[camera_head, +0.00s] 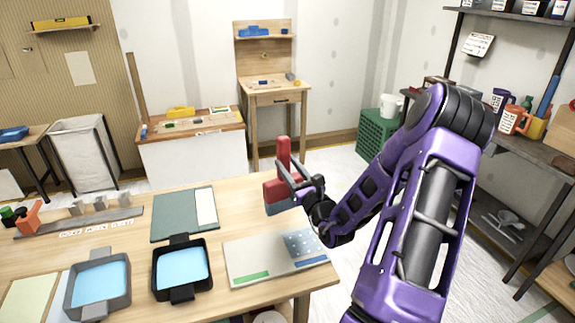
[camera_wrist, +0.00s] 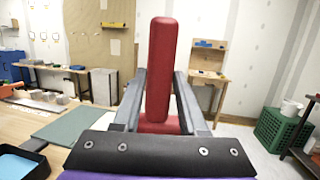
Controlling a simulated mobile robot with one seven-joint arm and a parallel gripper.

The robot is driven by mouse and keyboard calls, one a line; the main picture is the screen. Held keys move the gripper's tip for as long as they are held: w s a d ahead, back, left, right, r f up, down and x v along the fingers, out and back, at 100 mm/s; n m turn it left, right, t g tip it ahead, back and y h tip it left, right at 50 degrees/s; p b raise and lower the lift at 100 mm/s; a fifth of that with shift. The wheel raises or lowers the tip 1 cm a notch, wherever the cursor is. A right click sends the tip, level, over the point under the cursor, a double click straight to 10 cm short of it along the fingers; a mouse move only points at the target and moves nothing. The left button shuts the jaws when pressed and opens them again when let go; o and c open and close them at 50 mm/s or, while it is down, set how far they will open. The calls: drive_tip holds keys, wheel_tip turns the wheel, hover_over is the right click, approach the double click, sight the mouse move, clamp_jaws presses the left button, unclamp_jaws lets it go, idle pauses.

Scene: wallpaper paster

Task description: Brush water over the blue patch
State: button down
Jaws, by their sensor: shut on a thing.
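My gripper (camera_head: 293,184) is shut on a brush (camera_head: 283,153) with an upright red handle, a wide red head and a blue-grey lower edge. The handle also stands between my fingers in the wrist view (camera_wrist: 160,65), where the lower edge is hidden. The brush is above the back edge of a pale board (camera_head: 256,253) on the table. The board has a dotted blue patch (camera_head: 303,243) at its right, a blue strip (camera_head: 311,262) in front of it and a green strip (camera_head: 252,275) at front left. I cannot tell the brush's exact height.
A rail with grey blocks (camera_head: 80,222) is at the table's left. A stocked shelf (camera_head: 540,150) stands at right.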

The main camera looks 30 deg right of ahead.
sight(287, 190)
drive_tip(key=shift+r, duration=0.1)
wheel_tip(287, 190, down, 7)
drive_tip(key=b, duration=0.3)
drive_tip(key=shift+r+b, duration=0.15)
drive_tip(key=shift+b, duration=0.2)
drive_tip(key=shift+f, duration=1.25)
idle(1.8)
drive_tip(key=shift+s+a, duration=0.25)
drive_tip(key=shift+s, duration=0.65)
drive_tip(key=shift+s+a, duration=0.2)
drive_tip(key=shift+s, duration=0.65)
drive_tip(key=shift+s, duration=0.1)
drive_tip(key=s+a, duration=0.2)
drive_tip(key=s, duration=0.8)
drive_tip(key=shift+a, duration=0.35)
